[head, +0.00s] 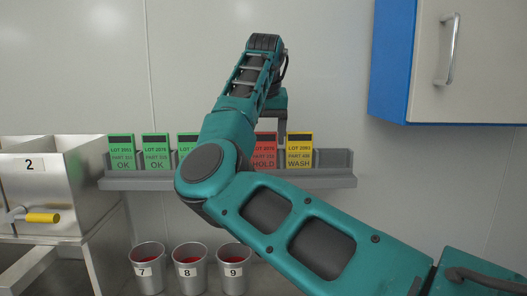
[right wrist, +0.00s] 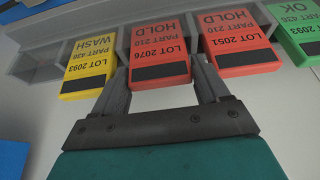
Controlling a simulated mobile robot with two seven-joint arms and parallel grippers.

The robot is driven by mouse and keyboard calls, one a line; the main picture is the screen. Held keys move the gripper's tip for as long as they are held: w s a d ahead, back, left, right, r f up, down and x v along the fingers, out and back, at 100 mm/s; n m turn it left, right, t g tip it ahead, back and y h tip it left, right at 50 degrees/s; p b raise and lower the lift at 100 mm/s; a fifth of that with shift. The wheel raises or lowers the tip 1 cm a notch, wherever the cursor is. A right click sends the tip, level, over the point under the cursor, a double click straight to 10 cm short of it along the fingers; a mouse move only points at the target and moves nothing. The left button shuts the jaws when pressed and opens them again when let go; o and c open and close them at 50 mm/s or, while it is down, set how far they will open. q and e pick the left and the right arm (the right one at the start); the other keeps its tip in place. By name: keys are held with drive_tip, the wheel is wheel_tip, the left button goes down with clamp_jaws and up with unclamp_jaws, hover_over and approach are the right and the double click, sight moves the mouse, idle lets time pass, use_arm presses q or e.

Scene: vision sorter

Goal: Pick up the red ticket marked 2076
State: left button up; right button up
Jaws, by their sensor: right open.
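The red ticket marked LOT 2076 (right wrist: 160,48) reads HOLD and stands in a grey rack slot. In the right wrist view it appears upside down. It also shows in the head view (head: 264,148), partly covered by my right arm. My right gripper (right wrist: 160,75) is open, with one finger on each side of the ticket's front end. I cannot tell whether the fingers touch it. In the head view the fingers are hidden behind my arm. My left gripper is not in view.
A second red ticket marked 2051 (right wrist: 237,42) and a yellow WASH ticket (right wrist: 90,65) stand close on either side. Green OK tickets (head: 155,150) stand farther left on the rack (head: 335,180). Numbered metal cups (head: 190,281) stand below. A blue-sided cabinet (head: 392,60) hangs upper right.

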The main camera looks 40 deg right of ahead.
drive_tip(key=c, duration=0.7)
drive_tip(key=shift+r, duration=0.15)
